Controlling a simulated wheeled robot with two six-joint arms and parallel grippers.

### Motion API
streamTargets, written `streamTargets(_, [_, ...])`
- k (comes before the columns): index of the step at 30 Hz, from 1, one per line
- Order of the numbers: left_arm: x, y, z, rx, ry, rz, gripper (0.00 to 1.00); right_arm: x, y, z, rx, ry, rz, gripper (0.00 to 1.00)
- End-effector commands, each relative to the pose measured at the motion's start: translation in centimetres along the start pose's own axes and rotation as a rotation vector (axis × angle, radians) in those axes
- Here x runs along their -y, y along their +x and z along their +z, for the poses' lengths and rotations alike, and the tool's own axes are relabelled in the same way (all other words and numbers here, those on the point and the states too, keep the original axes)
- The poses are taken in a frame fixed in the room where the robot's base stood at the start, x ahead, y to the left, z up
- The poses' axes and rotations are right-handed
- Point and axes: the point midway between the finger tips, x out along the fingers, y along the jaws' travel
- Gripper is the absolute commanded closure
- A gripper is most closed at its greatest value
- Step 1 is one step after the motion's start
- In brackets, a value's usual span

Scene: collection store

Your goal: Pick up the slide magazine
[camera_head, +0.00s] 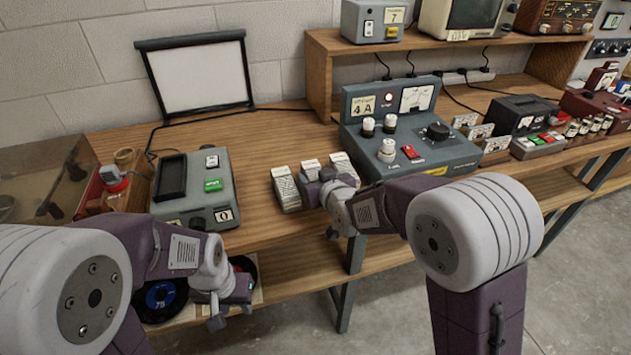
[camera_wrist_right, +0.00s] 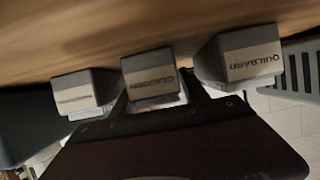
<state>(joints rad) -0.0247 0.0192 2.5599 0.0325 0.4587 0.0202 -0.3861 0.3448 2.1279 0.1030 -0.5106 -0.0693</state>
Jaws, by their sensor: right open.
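Three similar pale grey boxes with labelled ends stand side by side on the wooden bench: a left box (camera_head: 286,190), a middle box (camera_head: 311,167) and a right box (camera_head: 343,162). I cannot tell which one is the slide magazine. My right gripper (camera_head: 327,188) is open in front of the middle and right boxes and partly hides them. In the right wrist view, which looks upside down, the middle box (camera_wrist_right: 151,79) lines up between the fingers of my right gripper (camera_wrist_right: 155,103). My left gripper (camera_head: 231,314) looks open and empty, low at the bench's front edge.
A grey device (camera_head: 196,187) with a green button stands left of the boxes. A control console (camera_head: 408,130) with knobs stands close on their right. A framed screen (camera_head: 199,76) stands behind. Bare bench lies between the grey device and the boxes.

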Motion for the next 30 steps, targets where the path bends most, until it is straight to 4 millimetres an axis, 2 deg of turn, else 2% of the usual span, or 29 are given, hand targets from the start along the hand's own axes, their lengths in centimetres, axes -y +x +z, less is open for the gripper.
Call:
streamTargets(2, [0.0, 0.0, 0.0, 0.000, 0.000, 0.000, 0.64, 0.0, 0.0, 0.0, 0.000, 0.000, 0.000, 0.47])
streamTargets(3, [0.0, 0.0, 0.0, 0.000, 0.000, 0.000, 0.64, 0.0, -0.1, 0.0, 0.000, 0.000, 0.000, 0.53])
streamTargets(8, [0.0, 0.0, 0.0, 0.000, 0.000, 0.000, 0.64, 0.0, -0.1, 0.0, 0.000, 0.000, 0.000, 0.97])
streamTargets(9, [0.0, 0.0, 0.0, 0.000, 0.000, 0.000, 0.64, 0.0, -0.1, -0.1, -0.001, 0.000, 0.000, 1.00])
streamTargets(17, [0.0, -0.2, 0.0, 0.000, 0.000, 0.000, 0.64, 0.0, -0.2, -0.3, -0.001, 0.000, 0.000, 1.00])
streamTargets(23, [0.0, -1.1, -0.1, 0.000, 0.000, 0.000, 0.64, 0.0, -1.2, -2.9, -0.005, 0.001, 0.000, 1.00])
streamTargets(26, [0.0, -1.6, -0.2, 0.000, 0.000, 0.000, 0.64, -0.3, -2.1, -4.4, -0.005, 0.001, 0.001, 1.00])
streamTargets(30, [0.0, -1.8, -0.2, 0.000, 0.000, 0.000, 0.64, -2.6, -5.0, -5.2, -0.006, 0.000, 0.005, 1.00])
